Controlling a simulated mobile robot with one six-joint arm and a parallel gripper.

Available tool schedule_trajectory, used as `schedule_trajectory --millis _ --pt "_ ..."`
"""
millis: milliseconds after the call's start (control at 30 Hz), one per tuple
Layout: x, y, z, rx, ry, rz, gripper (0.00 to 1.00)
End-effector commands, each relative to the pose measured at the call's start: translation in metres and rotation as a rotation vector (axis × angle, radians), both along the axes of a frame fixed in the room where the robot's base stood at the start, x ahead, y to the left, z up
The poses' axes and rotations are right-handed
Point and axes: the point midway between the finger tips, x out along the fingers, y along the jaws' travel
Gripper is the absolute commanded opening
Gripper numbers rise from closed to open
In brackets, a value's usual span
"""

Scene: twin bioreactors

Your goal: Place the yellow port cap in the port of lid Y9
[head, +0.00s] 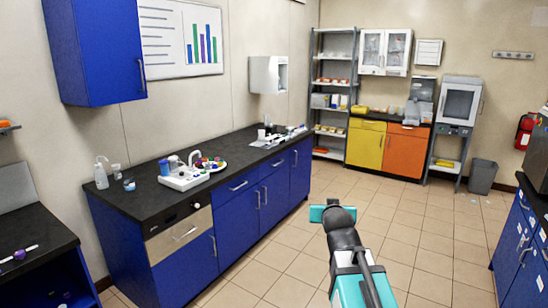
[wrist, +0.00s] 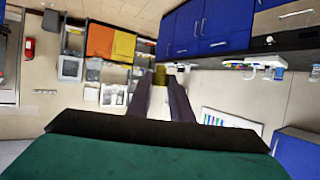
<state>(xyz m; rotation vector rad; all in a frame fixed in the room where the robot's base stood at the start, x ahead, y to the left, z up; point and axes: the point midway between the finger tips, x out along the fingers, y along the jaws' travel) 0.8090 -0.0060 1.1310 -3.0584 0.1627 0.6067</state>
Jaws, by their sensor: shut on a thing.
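In the wrist view, which is upside down, my gripper (wrist: 162,88) is shut on a small yellow thing, which I take for the yellow port cap (wrist: 160,76), at the fingertips. The cap's lower part is hidden between the fingers. In the head view my teal gripper body (head: 326,213) is over open floor, right of the blue counter and apart from it; its fingers and the cap are hidden there. I cannot make out lid Y9 or its port in either view.
A long blue counter (head: 150,195) with a black top runs along the left wall. It bears a white tray (head: 184,180), several small coloured items and a bottle (head: 101,177). More blue cabinets (head: 515,240) stand at right. The tiled floor (head: 410,215) between is clear.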

Motion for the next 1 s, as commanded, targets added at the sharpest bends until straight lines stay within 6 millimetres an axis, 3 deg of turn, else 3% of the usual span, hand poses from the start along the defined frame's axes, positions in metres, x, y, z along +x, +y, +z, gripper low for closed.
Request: schedule_trajectory --millis 367,1000 --pt "0.0015 0.0059 0.0029 0.000 -0.001 0.102 0.00" --pt "0.0014 0.0060 0.0026 -0.001 0.000 0.107 0.00"
